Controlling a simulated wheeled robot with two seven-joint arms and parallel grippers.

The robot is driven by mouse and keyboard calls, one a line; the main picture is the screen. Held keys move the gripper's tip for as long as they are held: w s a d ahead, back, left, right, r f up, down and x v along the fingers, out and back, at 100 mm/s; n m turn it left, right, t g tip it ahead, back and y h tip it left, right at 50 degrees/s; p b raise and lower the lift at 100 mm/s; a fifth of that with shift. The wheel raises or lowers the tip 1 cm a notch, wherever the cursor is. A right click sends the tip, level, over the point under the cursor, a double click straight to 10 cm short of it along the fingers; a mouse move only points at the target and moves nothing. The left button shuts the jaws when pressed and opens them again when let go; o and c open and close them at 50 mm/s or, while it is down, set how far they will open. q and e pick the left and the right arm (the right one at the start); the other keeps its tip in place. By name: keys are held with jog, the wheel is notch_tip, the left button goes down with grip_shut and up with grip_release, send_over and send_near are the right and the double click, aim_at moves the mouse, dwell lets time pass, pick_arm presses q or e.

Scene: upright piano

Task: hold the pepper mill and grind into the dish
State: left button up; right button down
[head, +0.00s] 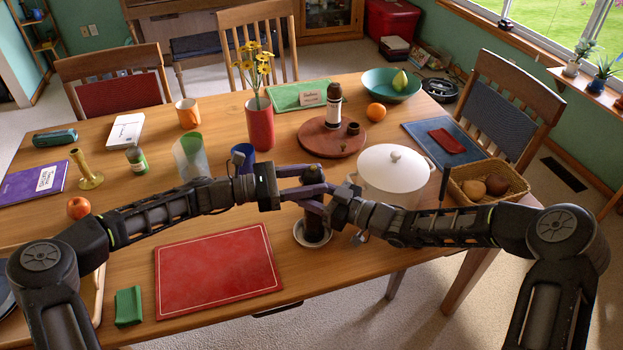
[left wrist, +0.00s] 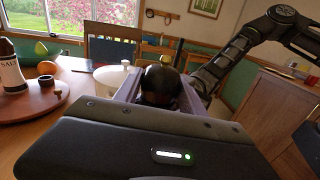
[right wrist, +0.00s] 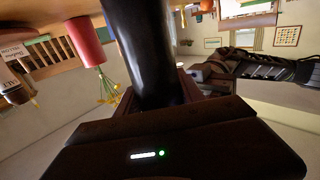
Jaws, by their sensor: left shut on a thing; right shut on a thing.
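The dark pepper mill (head: 313,226) stands upright over a small white dish (head: 299,238) near the table's front edge. I cannot tell whether its foot touches the dish. My left gripper (head: 312,190) is shut on the mill's upper part; in the left wrist view the mill's dark rounded top (left wrist: 160,84) sits between the fingers. My right gripper (head: 322,208) is shut on the mill just below; in the right wrist view the mill's black body (right wrist: 140,50) passes between its fingers. The fingers hide part of the mill, and the mill hides part of the dish.
A white lidded pot (head: 392,176) stands close to the right gripper. A blue cup (head: 243,158) and a round wooden board (head: 331,139) with a bottle (head: 333,106) lie behind. A red mat (head: 218,270) lies front left.

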aim_at(312, 170)
pick_arm(q)
jog(key=m+g, duration=0.1)
jog(key=g, duration=0.1)
jog(key=m+g, duration=0.2)
jog(key=g, duration=0.1)
jog(key=shift+w+m+g, duration=0.15)
jog(key=shift+m+g, duration=0.55)
jog(key=shift+g, duration=0.3)
jog(key=o, duration=1.1)
jog(key=shift+r, duration=0.1)
notch_tip(312, 170, up, 10)
jog(key=shift+f, duration=0.1)
